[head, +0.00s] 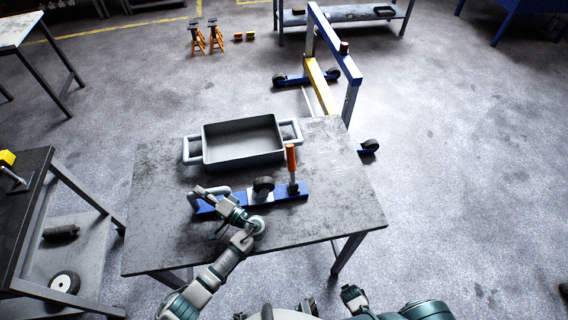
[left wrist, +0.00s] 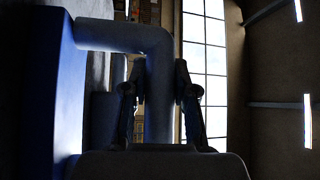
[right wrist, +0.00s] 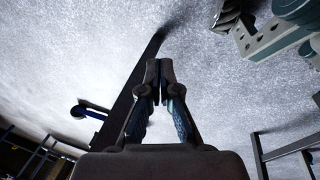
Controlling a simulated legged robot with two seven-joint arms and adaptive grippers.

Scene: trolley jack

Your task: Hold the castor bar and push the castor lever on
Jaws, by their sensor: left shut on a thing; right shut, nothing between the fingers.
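The castor bar (head: 284,194) is a blue bar lying on the grey table, with a dark castor wheel (head: 263,184) at its middle. The castor lever (head: 291,160), with an orange grip, stands upright near its right end. A grey bent handle (head: 222,190) is at its left end. My left gripper (head: 208,193) is shut on this handle; the left wrist view shows the handle (left wrist: 158,95) between the fingers (left wrist: 160,85). My right gripper (head: 350,290) is low in the head view, off the table's front edge; the right wrist view shows its fingertips (right wrist: 160,72) together and empty.
A grey tray (head: 242,163) with two handles stands behind the bar on the table (head: 340,205). A blue and yellow frame (head: 325,85) on castors stands beyond the table. A trolley (head: 40,230) is at the left. The table's right side is clear.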

